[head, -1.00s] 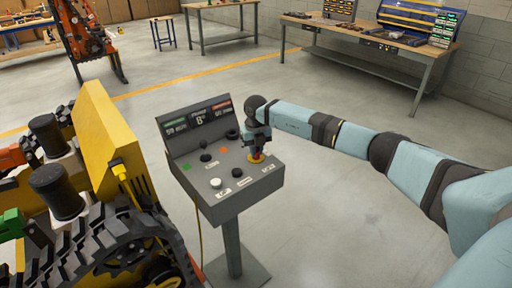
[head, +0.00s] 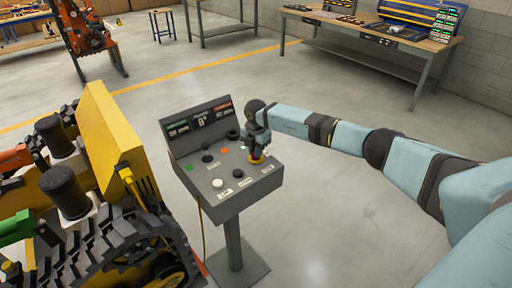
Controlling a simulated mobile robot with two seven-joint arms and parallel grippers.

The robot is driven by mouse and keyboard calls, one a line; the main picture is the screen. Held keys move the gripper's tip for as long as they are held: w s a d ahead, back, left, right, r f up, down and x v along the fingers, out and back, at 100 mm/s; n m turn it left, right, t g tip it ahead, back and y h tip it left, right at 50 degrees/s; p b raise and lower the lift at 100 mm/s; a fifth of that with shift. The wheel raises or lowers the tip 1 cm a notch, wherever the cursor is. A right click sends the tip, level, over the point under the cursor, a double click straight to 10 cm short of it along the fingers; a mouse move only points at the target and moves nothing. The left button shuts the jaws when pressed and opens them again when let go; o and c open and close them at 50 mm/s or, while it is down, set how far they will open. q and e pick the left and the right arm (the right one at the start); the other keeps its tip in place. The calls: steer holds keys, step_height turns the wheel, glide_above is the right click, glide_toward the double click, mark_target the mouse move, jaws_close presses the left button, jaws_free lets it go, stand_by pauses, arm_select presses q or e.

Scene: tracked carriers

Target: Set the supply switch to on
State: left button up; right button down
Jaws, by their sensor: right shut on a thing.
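The grey control console (head: 208,195) stands on a post in the middle of the head view. Its sloped top carries dark knobs, a white button (head: 217,183), a green patch (head: 188,167) and an orange patch (head: 225,150). My right gripper (head: 257,154) points down at the right side of the panel. It is shut on a small control with a yellow base (head: 257,160), which I take to be the supply switch. The fingers hide most of this control, so its setting cannot be read. My left gripper is not in view.
A yellow tracked carrier (head: 108,130) with black tracks stands close on the console's left, with a yellow cable (head: 130,184) running from it. Workbenches (head: 375,45) line the back wall.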

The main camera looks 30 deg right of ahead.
steer(key=shift+r+m+p, duration=0.15)
steer(key=shift+m+p, duration=0.35)
steer(key=shift+m, duration=1)
steer(key=shift+p, duration=0.3)
steer(key=c, duration=1.3)
jaws_free()
steer(key=shift+o, duration=0.7)
